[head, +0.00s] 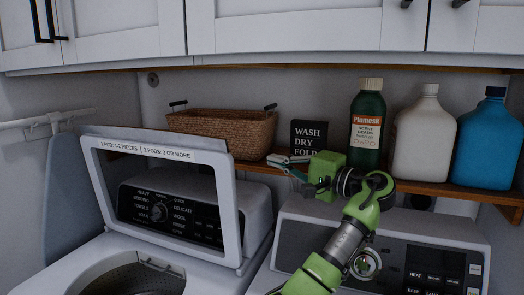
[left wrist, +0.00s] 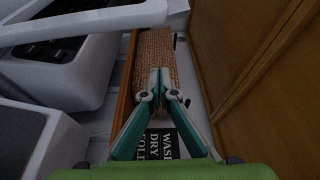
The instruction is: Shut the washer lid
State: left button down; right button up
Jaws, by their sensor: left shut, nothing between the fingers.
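The washer lid (head: 161,150) stands open and upright at the left in the head view, a white frame with a clear window. Through the window the washer's control panel (head: 170,215) shows. The washer tub opening (head: 135,278) is uncovered below it. My left gripper (head: 274,160) is up by the shelf, to the right of the lid's top right corner and apart from it. Its teal fingers are shut and empty; in the left wrist view the fingertips (left wrist: 160,80) meet in front of the basket. My right gripper is in neither view.
A wicker basket (head: 222,132), a dark sign (head: 309,137), a green bottle (head: 367,125), a white jug (head: 421,135) and a blue jug (head: 486,140) stand on the wooden shelf (head: 440,188). Cabinets (head: 300,25) hang above. The dryer (head: 455,228) is at right.

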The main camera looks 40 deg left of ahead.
pick_arm(q)
jog(key=a+r+p, duration=0.1)
jog(key=a+p, duration=0.4)
jog(key=a, duration=0.5)
jog(key=s, duration=0.1)
jog(key=s+p, duration=0.1)
jog(key=s+d, duration=0.1)
jog(key=shift+s+d+f, duration=0.1)
jog(key=shift+s+f, duration=0.1)
jog(key=shift+f, duration=0.1)
